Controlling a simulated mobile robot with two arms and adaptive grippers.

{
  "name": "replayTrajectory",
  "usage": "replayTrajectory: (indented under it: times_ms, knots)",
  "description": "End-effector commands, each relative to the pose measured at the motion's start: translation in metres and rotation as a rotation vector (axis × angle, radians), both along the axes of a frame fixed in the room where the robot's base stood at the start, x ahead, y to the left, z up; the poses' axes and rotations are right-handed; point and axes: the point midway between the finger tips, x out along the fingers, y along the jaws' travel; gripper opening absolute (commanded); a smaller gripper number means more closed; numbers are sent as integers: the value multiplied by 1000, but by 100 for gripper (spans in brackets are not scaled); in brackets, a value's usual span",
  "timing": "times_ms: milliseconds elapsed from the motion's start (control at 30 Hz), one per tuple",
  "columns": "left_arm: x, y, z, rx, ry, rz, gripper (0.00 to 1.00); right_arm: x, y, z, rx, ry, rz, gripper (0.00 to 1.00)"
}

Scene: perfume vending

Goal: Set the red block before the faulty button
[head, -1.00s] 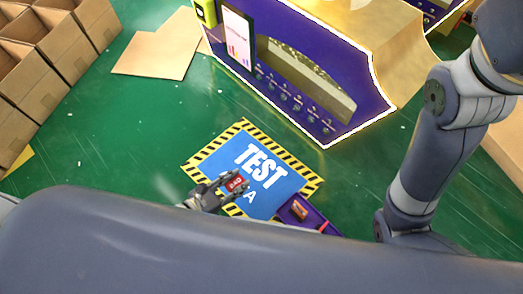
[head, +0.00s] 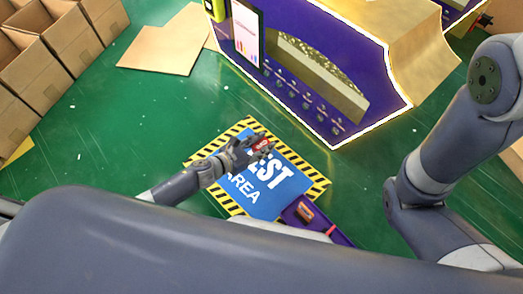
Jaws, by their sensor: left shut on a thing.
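A red block (head: 261,142) with pale lettering is between the fingers of my left gripper (head: 255,150). The gripper is shut on it and holds it over the blue test mat (head: 271,200). The purple vending machine (head: 372,105) stands beyond the mat, with a row of small round buttons (head: 306,105) along its lower front. The gripper is apart from the buttons, nearer to me. I cannot tell which button is faulty. My right arm shows at the right, but its gripper is out of the frame.
A purple tray (head: 332,231) with a reddish item (head: 304,212) lies at the mat's lower right corner. Open cardboard boxes (head: 50,60) stand at the left, and flat cardboard (head: 165,45) lies behind. Green floor (head: 130,130) is clear between.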

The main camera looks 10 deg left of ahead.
Motion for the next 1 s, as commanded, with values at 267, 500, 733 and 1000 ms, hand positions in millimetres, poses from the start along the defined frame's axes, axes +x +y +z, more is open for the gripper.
replayTrajectory:
  times_ms: [267, 500, 733, 1000]
  knots:
    - [-2, 0, -36, 0, 3, 1, 9, 0, 0, -33, 0, 2, 1, 0]
    - [-2, 0, -34, 0, 3, 1, 9, 0, 0, -30, 0, 2, 1, 0]
    - [-2, 0, -37, -1, 3, 0, 46, 0, 0, -34, 0, 2, 1, 0]
    - [-2, 0, -37, 0, 4, 0, 53, 1, 0, -33, 0, 3, 0, 0]
